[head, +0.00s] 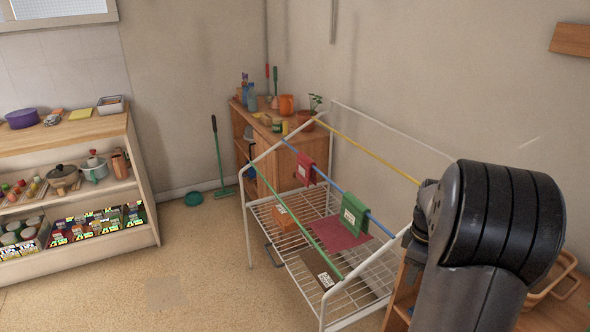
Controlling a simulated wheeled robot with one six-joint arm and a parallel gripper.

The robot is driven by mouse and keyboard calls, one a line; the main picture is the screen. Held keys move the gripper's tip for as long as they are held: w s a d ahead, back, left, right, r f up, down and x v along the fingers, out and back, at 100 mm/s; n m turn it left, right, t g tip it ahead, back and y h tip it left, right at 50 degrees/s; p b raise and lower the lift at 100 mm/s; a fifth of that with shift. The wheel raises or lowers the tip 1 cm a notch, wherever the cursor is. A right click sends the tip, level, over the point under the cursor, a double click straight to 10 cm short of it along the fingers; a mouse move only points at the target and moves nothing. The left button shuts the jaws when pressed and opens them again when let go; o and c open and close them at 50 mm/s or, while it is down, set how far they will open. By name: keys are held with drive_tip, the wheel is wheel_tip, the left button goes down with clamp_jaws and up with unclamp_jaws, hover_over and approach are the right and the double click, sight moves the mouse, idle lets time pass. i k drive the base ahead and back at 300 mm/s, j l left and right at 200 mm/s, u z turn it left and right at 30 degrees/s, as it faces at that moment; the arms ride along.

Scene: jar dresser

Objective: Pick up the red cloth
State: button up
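A small red cloth (305,168) with a white label hangs over the blue bar (330,183) of a white drying rack (246,215). A green cloth (354,217) with a white label hangs on the same bar, to the right and nearer. A larger flat dark-red piece (338,234) lies on the rack's wire shelf below; I cannot tell if it is cloth. My dark arm fills the right side and covers part of the rack's right end. My gripper is not in view.
An orange box (291,218) and a brown box (321,268) lie on the rack shelf. Yellow (372,152) and green (300,225) bars flank the blue one. A wooden dresser (241,138) stands behind. Open floor (190,270) lies between the rack and left shelving (145,190).

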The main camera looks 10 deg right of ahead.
sight(304, 171)
drive_tip(key=i+j, duration=0.15)
drive_tip(key=j, duration=0.2)
drive_tip(key=i+j+z, duration=0.15)
drive_tip(key=j, duration=0.15)
drive_tip(key=i+j, duration=0.15)
drive_tip(key=j, duration=0.2)
drive_tip(key=i+j+z, duration=0.1)
drive_tip(key=j, duration=0.25)
drive_tip(key=i+j, duration=0.15)
drive_tip(key=j, duration=0.2)
drive_tip(key=i+j+z, duration=0.15)
drive_tip(key=j, duration=0.2)
drive_tip(key=i+j+z, duration=0.15)
drive_tip(key=i, duration=0.3)
drive_tip(key=i+j+z, duration=0.1)
drive_tip(key=i+j, duration=0.25)
drive_tip(key=i+j+z, duration=0.15)
drive_tip(key=i+j, duration=0.2)
drive_tip(key=i, duration=0.2)
drive_tip(key=i+l, duration=0.2)
drive_tip(key=i, duration=0.15)
drive_tip(key=i+l+z, duration=0.1)
drive_tip(key=i+l, duration=0.15)
drive_tip(key=i, duration=0.15)
